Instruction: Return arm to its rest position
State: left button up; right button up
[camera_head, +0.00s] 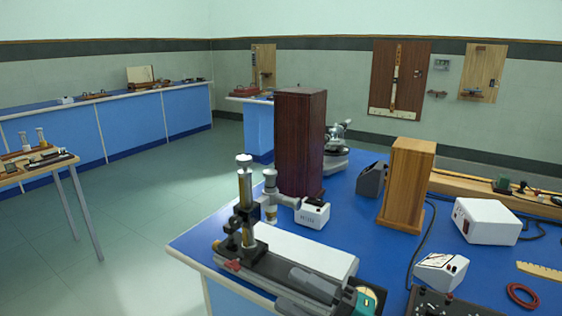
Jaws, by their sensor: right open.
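My right gripper (292,283) appears low in the picture, near the front edge of the blue bench (370,235). Its grey fingers point to the upper left and are apart, with nothing seen between them. It is beside or just above the base of an upright brass instrument on a black stand (246,212). Contact cannot be told. The rest of my right arm is mostly out of the picture. My left gripper is not in view.
A dark wooden box (300,145) and lighter wooden box (407,185) stand tall on the bench. A white box (486,221), small meter (441,271), red ring (522,295) and cables lie to the right. A side table (40,172) stands left; floor between is clear.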

jog(key=s+d+f+m+h, duration=0.4)
jog(key=d+f+m+h, duration=0.1)
jog(key=f+m, duration=0.3)
jog(key=s+d+f+m+t+h, duration=0.1)
jog(key=s+d+f+m+h, duration=0.3)
jog(key=f+m, duration=0.4)
jog(key=s+d+f+m+h, duration=0.4)
jog(key=d+f+m+h, duration=0.2)
jog(key=f+m+h, duration=0.2)
jog(key=shift+s+f+m+t, duration=0.3)
jog(key=shift+s+f, duration=0.1)
jog(key=shift+f, duration=0.15)
jog(key=shift+c, duration=1)
